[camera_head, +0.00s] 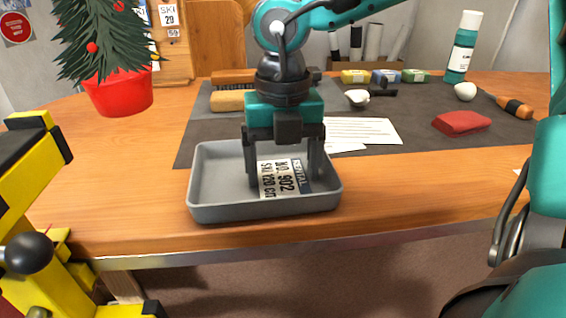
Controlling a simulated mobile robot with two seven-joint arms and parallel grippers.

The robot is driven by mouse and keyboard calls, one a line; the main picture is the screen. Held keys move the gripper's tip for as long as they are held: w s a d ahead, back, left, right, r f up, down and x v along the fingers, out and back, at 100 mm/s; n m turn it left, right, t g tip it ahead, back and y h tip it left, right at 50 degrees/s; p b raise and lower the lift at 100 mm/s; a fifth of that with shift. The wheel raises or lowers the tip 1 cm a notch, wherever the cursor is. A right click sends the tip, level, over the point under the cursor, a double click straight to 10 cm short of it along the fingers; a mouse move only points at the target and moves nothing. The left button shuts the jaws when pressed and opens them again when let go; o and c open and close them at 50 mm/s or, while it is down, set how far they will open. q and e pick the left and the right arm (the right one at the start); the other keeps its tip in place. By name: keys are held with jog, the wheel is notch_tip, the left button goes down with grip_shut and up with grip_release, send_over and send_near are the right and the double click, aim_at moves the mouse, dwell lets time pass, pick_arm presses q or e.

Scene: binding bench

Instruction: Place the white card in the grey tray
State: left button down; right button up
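The white card (281,181), printed with dark text and a dark blue block at its right end, is inside the grey tray (207,212). The tray stands near the front edge of the bench. My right gripper (285,178) reaches down into the tray from above, its two fingers spread apart on either side of the card. I see small gaps between fingers and card, so it looks open. Whether the card lies fully flat on the tray floor is hard to tell. My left gripper is not in view.
A dark mat (222,130) behind the tray holds a printed sheet (365,130), a red pouch (461,122), a screwdriver (514,106) and several small blocks. A red plant pot (118,93) and yellow-black equipment (25,165) are at left. The bench right of the tray is clear.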

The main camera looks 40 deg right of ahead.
aim_at(283, 179)
jog(key=shift+o, duration=1.2)
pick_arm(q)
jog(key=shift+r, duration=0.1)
pick_arm(e)
jog(key=shift+r, duration=0.1)
jog(key=shift+r+p, duration=0.25)
jog(key=shift+p, duration=0.15)
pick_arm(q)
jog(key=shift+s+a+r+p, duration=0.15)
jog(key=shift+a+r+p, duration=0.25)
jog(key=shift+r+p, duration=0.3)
pick_arm(e)
notch_tip(283, 179, up, 12)
jog(key=shift+f, duration=0.15)
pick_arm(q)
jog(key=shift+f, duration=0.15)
pick_arm(e)
jog(key=shift+s, duration=0.1)
